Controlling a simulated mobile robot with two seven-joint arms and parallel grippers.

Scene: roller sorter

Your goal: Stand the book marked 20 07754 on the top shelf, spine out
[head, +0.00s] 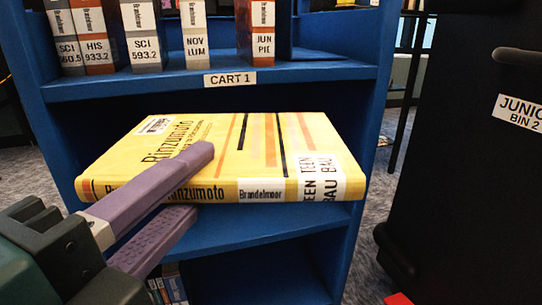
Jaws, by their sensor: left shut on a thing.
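A thick yellow book (226,140) titled Rinzumoto lies flat in front of the blue cart, its spine facing me. The spine has a Brandelmoor label and a TEEN BAU label at its right end. A white barcode sticker is on the cover's far left corner, too small to read. My left gripper (196,184) is shut on the book near the left of the spine, one purple finger over the cover and one below. The cart's upper shelf (180,80), labelled CART 1, is above and behind the book. My right gripper is not in view.
Several upright books stand on the upper shelf, with gaps between some; bare shelf shows right of the JUN PIE book (262,30). A lower blue shelf (255,232) is beneath the held book. A black bin (470,170) labelled JUNIOR BIN 2 stands close on the right.

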